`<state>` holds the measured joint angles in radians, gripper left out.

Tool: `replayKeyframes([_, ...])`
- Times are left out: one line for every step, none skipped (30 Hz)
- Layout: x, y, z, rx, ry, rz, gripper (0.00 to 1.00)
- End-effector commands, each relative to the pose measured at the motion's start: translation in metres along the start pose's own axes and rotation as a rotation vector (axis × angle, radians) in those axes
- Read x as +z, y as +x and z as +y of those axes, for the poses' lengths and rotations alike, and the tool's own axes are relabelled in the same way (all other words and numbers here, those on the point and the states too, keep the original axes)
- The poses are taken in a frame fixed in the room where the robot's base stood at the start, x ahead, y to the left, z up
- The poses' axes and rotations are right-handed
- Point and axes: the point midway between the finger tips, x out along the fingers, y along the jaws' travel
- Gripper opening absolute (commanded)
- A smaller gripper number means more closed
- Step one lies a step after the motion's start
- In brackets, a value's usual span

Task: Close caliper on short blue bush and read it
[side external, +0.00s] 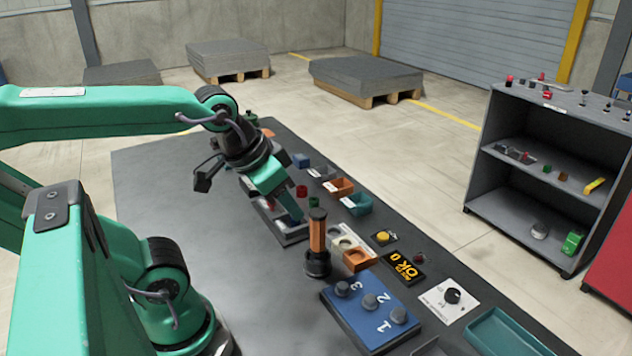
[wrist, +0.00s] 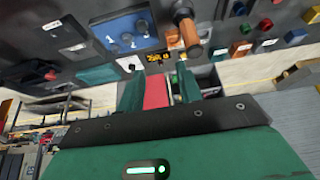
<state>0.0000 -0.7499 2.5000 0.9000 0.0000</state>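In the side view my gripper (side external: 285,212) points down over a grey fixture (side external: 292,240), which may be the caliper. A small dark blue piece (side external: 291,219) shows just below the fingers; I cannot tell whether it is the short blue bush or whether the fingers touch it. The caliper jaws are not clearly visible.
An upright orange-and-black post (side external: 317,240) stands close right of the fixture. Small bins (side external: 357,204) line the far edge. The bench's left side is clear.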

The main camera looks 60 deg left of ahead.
Motion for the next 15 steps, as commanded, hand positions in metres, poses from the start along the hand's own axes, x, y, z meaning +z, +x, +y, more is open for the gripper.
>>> replayKeyframes([0.0,0.0,0.0,0.0,0.0,0.0,0.36])
replayKeyframes([0.0,0.0,0.0,0.0,0.0,0.0,0.36])
replayKeyframes([0.0,0.0,0.0,0.0,0.0,0.0,0.39])
replayKeyframes([0.0,0.0,0.0,0.0,0.0,0.0,0.45])
replayKeyframes([0.0,0.0,0.0,0.0,-0.001,0.0,0.45])
replayKeyframes([-0.001,0.0,-0.001,-0.001,-0.002,-0.001,0.45])
replayKeyframes([-0.001,0.0,-0.001,-0.002,-0.004,-0.002,0.45])
replayKeyframes([-0.002,0.001,-0.002,-0.004,-0.007,-0.004,0.45])
replayKeyframes([-0.003,0.001,-0.003,-0.006,-0.012,-0.007,0.45])
replayKeyframes([-0.004,0.001,-0.004,-0.008,-0.017,-0.011,0.45])
replayKeyframes([-0.006,0.002,-0.005,-0.011,-0.022,-0.015,0.45])
replayKeyframes([-0.008,0.003,-0.008,-0.015,-0.031,-0.022,0.45])
replayKeyframes([-0.01,0.004,-0.01,-0.019,-0.039,-0.028,0.45])
replayKeyframes([-0.012,0.005,-0.013,-0.024,-0.049,-0.034,0.45])
replayKeyframes([-0.016,0.006,-0.016,-0.03,-0.062,-0.044,0.45])
